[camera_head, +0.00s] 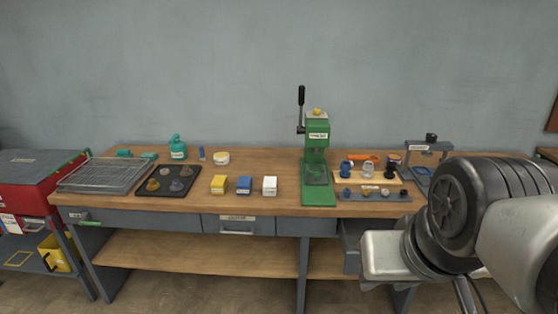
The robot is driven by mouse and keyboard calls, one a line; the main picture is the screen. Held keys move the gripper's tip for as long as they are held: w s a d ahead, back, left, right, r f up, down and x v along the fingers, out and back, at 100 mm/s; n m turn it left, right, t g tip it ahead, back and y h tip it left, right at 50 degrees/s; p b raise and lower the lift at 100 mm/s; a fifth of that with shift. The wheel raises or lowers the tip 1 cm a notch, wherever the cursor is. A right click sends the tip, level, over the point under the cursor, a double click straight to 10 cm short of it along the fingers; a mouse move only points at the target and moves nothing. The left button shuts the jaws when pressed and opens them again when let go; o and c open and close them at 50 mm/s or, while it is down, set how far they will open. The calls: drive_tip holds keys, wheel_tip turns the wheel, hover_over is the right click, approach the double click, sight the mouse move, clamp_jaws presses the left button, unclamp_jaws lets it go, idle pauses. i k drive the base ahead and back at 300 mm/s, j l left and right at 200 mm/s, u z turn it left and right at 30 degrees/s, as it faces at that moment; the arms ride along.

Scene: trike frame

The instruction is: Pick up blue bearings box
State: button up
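A small blue box (244,185) with a pale label stands on the wooden workbench (270,162), between a yellow box (218,185) and a white box (270,186). It stands apart from both, and its label is too small to read. My arm fills the lower right of the view, in front of the bench's right end. My gripper's fingers are not clearly visible, and nothing of mine touches the blue box.
A green press (316,165) stands right of the white box. A dark tray (168,181) with several small parts and a wire basket (103,175) are to the left. A white round tub (221,158) sits behind the boxes. A drawer (352,237) stands open at right.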

sight(244, 185)
drive_tip(key=i+j+u, duration=0.15)
drive_tip(key=i+j, duration=0.25)
drive_tip(key=i+j+u, duration=0.1)
drive_tip(key=i+j, duration=0.25)
drive_tip(key=i, duration=0.25)
drive_tip(key=i+j+u, duration=0.15)
drive_tip(key=i+j, duration=0.15)
drive_tip(key=i, duration=0.2)
drive_tip(key=i+j+u, duration=0.15)
drive_tip(key=i, duration=0.4)
drive_tip(key=j, duration=0.1)
